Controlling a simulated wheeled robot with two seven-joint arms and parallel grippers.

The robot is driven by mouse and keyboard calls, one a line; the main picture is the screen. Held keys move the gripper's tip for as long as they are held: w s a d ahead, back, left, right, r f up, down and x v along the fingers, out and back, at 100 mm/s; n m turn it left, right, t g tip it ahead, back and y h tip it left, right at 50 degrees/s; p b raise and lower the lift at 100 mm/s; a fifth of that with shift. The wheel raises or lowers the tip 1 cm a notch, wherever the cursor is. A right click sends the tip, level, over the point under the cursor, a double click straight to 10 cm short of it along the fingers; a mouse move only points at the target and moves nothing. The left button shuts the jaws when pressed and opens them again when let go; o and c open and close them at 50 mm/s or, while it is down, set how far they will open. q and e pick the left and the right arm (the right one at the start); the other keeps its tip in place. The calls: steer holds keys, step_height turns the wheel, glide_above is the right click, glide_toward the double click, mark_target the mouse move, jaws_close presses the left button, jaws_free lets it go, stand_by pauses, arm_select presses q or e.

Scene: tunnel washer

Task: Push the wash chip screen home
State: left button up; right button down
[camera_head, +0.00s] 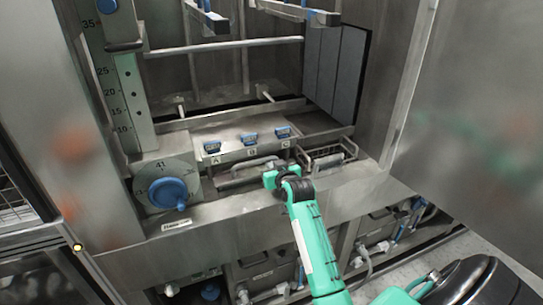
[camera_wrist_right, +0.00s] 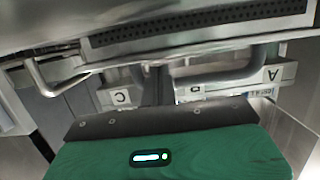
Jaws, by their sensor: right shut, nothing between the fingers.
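The drawer-like metal piece with a long bar handle (camera_head: 250,172), low at the front of the wash chamber, appears to be the wash chip screen. In the right wrist view its handle (camera_wrist_right: 220,75) crosses beneath a dark perforated strip (camera_wrist_right: 200,28). My right gripper (camera_head: 273,180) is shut and empty, at the right end of this handle. Its narrow fingers (camera_wrist_right: 158,85) point at the handle area in the wrist view. I cannot tell whether they touch it. The gripper hides part of the screen's right front. My left gripper is not in view.
A wire basket (camera_head: 325,158) sits right of the handle. A blue knob (camera_head: 168,193) is at left. Rails (camera_head: 290,10) hang above. A steel door (camera_head: 470,130) stands open at right.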

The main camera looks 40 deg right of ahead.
step_height(320, 180, down, 4)
steer(key=shift+r+b, duration=0.25)
steer(key=shift+b, duration=0.1)
steer(key=shift+f, duration=0.25)
steer(key=shift+f, duration=0.1)
